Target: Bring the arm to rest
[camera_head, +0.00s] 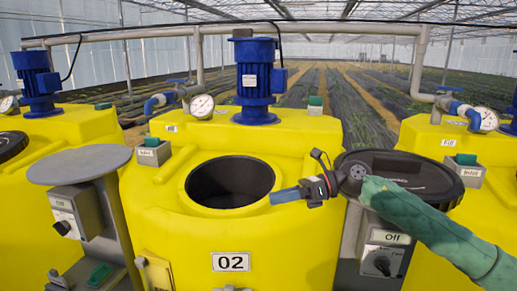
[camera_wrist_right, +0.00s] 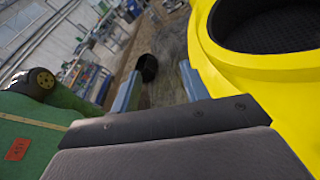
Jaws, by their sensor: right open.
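My right gripper (camera_head: 285,195) reaches in from the right, its blue-grey fingers above the right rim of the open hole in the yellow tank 02 (camera_head: 290,250). In the right wrist view the fingers (camera_wrist_right: 158,85) stand apart with nothing between them. The tank's dark round opening also shows at the upper right there (camera_wrist_right: 265,25). My right forearm, in a green sleeve, passes in front of a round black lid (camera_head: 440,182), which lies on a grey stand right of the opening. My left gripper is not in view.
An empty round grey stand (camera_head: 80,163) is left of the tank, with a switch box (camera_head: 75,213) below. A switch box marked Off (camera_head: 385,252) is under my right arm. A blue motor (camera_head: 257,80) and a gauge (camera_head: 202,106) stand behind the opening.

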